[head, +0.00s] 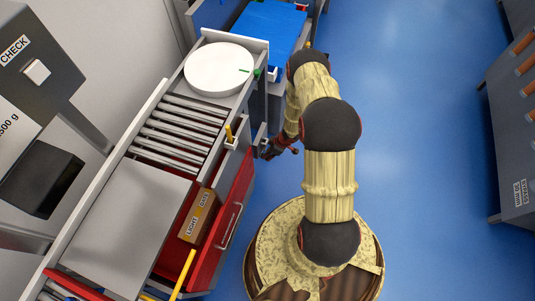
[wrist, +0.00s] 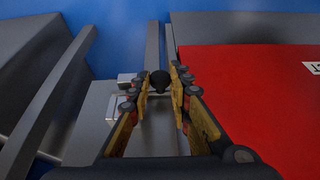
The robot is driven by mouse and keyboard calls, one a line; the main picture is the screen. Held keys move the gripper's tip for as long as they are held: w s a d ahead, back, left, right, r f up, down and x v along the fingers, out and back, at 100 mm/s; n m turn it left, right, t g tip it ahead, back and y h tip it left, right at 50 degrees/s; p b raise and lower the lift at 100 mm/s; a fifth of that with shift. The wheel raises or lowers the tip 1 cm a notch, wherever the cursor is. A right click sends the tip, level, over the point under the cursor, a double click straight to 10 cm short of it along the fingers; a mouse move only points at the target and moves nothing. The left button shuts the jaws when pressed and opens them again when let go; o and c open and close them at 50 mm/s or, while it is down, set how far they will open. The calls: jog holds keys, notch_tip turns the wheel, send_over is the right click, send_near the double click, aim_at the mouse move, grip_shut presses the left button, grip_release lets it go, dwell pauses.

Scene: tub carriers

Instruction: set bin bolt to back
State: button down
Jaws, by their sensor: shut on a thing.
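In the wrist view my gripper (wrist: 160,77) has its two yellow fingers closed around a small black knob (wrist: 160,82), which looks like the bolt's handle. The knob sits over a grey metal part (wrist: 150,135). A red panel (wrist: 255,95) fills the right of that view, apart from the fingers. In the head view my gripper (head: 278,150) is at the side of the roller line, by the far end of the red bin (head: 237,195). The bolt itself is hidden there, so its position cannot be told.
A roller conveyor (head: 180,130) carries a white round disc (head: 215,70) at its far end. A brown labelled box (head: 198,217) lies in the red bin. A grey cabinet (head: 510,150) stands right; blue floor between is clear.

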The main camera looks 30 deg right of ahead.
jog(key=shift+w+d+r, duration=0.1)
jog(key=shift+w+d, duration=0.15)
jog(key=shift+w, duration=0.05)
jog(key=c, duration=1.9)
grip_release()
jog(key=shift+o, duration=1.3)
jog(key=shift+s, duration=0.1)
jog(key=v, duration=1.2)
jog(key=shift+s, duration=0.1)
